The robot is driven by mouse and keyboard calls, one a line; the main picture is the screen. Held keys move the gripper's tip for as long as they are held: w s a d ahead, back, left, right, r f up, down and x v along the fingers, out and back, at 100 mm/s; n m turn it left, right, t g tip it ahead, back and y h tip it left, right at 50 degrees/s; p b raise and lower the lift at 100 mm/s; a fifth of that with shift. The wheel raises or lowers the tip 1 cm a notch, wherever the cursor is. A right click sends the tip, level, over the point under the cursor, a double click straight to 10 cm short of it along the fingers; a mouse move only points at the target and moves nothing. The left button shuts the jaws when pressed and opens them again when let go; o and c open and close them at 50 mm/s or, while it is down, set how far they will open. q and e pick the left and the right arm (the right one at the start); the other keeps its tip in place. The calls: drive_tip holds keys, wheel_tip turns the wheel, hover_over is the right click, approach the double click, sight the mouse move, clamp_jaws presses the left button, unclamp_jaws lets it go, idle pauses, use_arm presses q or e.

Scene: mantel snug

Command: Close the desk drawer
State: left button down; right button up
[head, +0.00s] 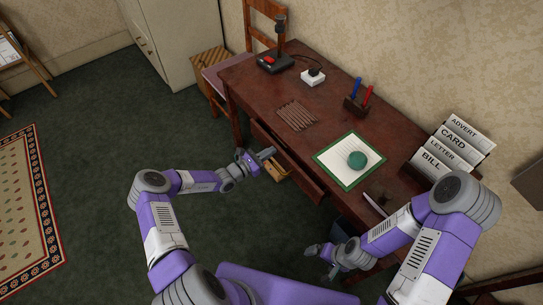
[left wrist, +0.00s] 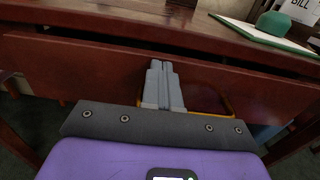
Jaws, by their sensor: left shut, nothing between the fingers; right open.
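The dark reddish wooden desk (head: 330,120) has a wide drawer (head: 300,172) on its near long side, standing partly out. The drawer front (left wrist: 75,68) fills the left wrist view, with a dark gap between its top edge and the desktop. A brass-coloured handle (head: 277,172) is on the front, partly hidden by my gripper; it also shows in the left wrist view (left wrist: 226,100). My left gripper (head: 268,153) is shut and empty, its fingertips (left wrist: 160,66) at the drawer front; contact is unclear. My right gripper (head: 316,250) is open and empty, low beside the desk's near end.
A chair (head: 270,30) stands behind.

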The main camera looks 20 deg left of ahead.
use_arm(q)
drive_tip(key=shift+w+d, duration=0.2)
drive_tip(key=shift+w, duration=0.1)
